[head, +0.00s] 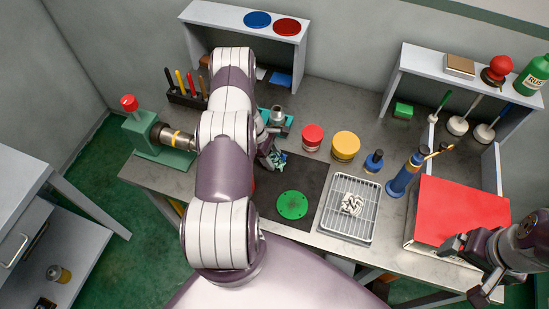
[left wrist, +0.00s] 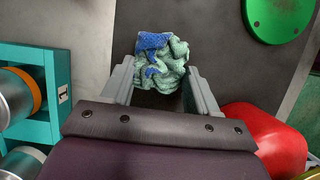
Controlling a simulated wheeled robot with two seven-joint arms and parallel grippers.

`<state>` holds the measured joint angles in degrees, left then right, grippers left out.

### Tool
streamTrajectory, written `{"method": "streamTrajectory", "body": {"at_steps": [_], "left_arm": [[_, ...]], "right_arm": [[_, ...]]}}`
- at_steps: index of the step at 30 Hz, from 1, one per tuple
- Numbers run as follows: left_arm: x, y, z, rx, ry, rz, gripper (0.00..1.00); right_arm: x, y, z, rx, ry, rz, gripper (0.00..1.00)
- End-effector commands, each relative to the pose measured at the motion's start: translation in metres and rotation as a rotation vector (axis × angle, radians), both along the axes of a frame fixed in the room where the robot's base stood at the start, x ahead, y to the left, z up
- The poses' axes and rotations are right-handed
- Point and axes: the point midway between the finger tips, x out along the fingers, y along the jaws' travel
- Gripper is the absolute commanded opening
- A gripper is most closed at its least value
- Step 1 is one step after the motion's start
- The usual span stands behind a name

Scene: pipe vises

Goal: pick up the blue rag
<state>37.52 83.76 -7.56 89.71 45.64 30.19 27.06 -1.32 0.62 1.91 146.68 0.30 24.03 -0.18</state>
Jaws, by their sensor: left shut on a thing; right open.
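A crumpled rag (left wrist: 162,62), pale green with blue patches, sits between the fingers of my left gripper (left wrist: 160,88) in the left wrist view. My left gripper is shut on it. In the head view the rag (head: 276,157) shows as a small pale and blue bundle by the left fingers, at the upper left edge of the dark mat (head: 316,177). I cannot tell whether it touches the mat. My right gripper (head: 462,270) is open and empty at the lower right, by the front of the red-topped box (head: 460,215).
A green disc (head: 292,205) lies on the mat. A wire tray (head: 335,228) with a black-and-white striped cloth (head: 352,204) stands to its right. Red (head: 313,137) and yellow (head: 346,146) round containers stand behind. A teal rack (left wrist: 30,130) and a red object (left wrist: 265,140) flank the left gripper.

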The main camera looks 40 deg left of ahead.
Motion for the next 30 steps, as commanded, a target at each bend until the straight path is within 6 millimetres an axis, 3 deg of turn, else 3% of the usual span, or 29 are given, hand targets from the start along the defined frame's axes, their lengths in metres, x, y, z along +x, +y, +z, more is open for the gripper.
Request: {"method": "streamTrajectory", "body": {"at_steps": [5, 10, 22, 30], "left_arm": [[0.001, 0.001, 0.009, 0.001, -0.001, -0.001, 0.31], [0.001, 0.001, 0.036, 0.002, -0.003, -0.001, 0.31], [-0.039, -0.080, 0.089, 0.000, -0.001, -0.003, 0.31], [-0.051, -0.104, 0.109, 0.000, 0.000, -0.001, 0.31]], "right_arm": [[0.000, 0.000, -0.007, 0.000, 0.000, 0.000, 0.92], [0.000, 0.000, -0.022, 0.000, 0.000, 0.000, 0.92], [0.000, 0.000, -0.059, 0.000, 0.000, 0.000, 0.92], [0.000, 0.000, -0.065, 0.000, 0.000, 0.000, 0.92]]}}
